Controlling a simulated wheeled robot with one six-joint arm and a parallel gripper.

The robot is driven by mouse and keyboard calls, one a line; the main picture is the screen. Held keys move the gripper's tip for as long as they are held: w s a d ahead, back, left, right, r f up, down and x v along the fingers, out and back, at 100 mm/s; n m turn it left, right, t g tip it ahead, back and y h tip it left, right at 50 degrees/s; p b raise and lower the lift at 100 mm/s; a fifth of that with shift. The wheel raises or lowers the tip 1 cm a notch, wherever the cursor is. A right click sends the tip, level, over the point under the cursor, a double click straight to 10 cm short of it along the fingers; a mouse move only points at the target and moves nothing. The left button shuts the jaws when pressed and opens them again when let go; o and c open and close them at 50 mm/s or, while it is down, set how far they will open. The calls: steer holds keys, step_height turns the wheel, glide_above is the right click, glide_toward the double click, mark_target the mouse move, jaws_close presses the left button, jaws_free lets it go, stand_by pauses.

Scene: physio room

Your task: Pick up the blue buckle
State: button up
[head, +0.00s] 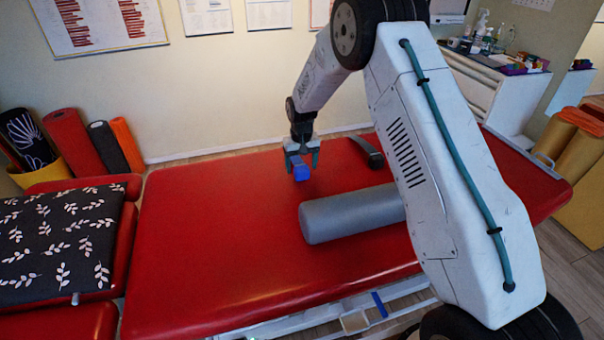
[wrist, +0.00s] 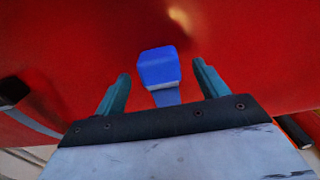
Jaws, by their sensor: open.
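The blue buckle (head: 301,173) is a small blue block near the far side of the red treatment table (head: 215,235). In the wrist view the buckle (wrist: 158,69) lies ahead of my gripper, between the lines of its two fingers, with a blue-grey strap running from it toward the gripper base. My gripper (head: 302,158) is open, pointing down at the buckle. In the wrist view its two teal fingers (wrist: 160,84) stand apart on either side, with gaps to the buckle. I cannot tell the exact height between fingertips and table.
A grey roll (head: 350,213) lies on the table in front and to the right of my gripper. A dark curved object (head: 366,152) lies just right of the gripper. A black leaf-patterned cushion (head: 60,238) is at left. The table's left half is clear.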

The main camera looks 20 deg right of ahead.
step_height(320, 180, down, 2)
steer(key=shift+f, duration=0.25)
steer(key=c, duration=1.1)
steer(key=shift+r, duration=0.1)
